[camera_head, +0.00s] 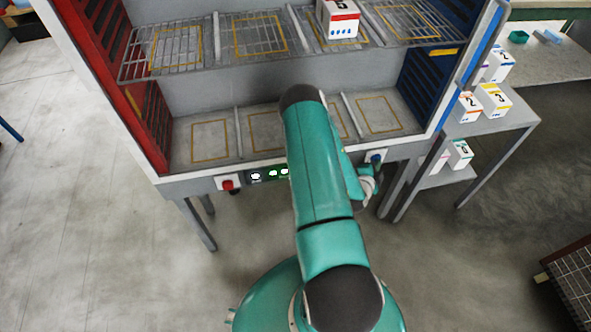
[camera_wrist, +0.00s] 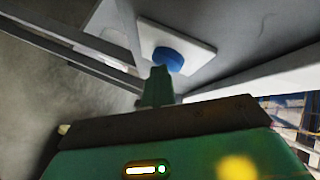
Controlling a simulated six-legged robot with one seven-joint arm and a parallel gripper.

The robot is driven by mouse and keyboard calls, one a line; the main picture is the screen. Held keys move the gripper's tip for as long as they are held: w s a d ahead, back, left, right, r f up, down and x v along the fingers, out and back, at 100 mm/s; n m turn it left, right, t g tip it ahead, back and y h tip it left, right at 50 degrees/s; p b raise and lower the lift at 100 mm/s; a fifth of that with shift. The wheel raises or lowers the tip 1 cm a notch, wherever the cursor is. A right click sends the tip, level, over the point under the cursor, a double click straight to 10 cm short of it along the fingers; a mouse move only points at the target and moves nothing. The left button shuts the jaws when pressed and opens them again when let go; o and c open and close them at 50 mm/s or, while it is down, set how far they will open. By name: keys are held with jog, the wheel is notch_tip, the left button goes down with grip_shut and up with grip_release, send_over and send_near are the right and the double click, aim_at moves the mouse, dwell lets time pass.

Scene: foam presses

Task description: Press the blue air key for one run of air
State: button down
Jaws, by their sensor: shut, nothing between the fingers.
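The blue air key (camera_head: 376,156) is a round blue button on a pale plate at the right end of the press's front edge. In the wrist view the blue key (camera_wrist: 167,59) is large, on its white plate (camera_wrist: 203,57). My gripper (camera_wrist: 158,71) is shut and empty, its green fingertips pointing at the key and overlapping its lower edge in the picture. I cannot tell whether they touch it. In the head view my arm hides most of the gripper, beside the key.
A red key (camera_head: 228,184) and a lit display (camera_head: 268,174) sit left on the same front edge. A numbered white box (camera_head: 338,18) stands on the upper wire rack (camera_head: 176,48). Numbered boxes (camera_head: 494,98) stand on a side table at right. The press's grey legs (camera_head: 400,183) are close to my gripper.

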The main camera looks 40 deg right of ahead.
jog(key=shift+w, duration=0.2)
jog(key=shift+s+a, duration=0.2)
jog(key=shift+s, duration=0.1)
jog(key=s+a, duration=0.2)
jog(key=s, duration=0.3)
jog(key=shift+s+a, duration=0.25)
jog(key=shift+a, duration=0.1)
dwell(0.5)
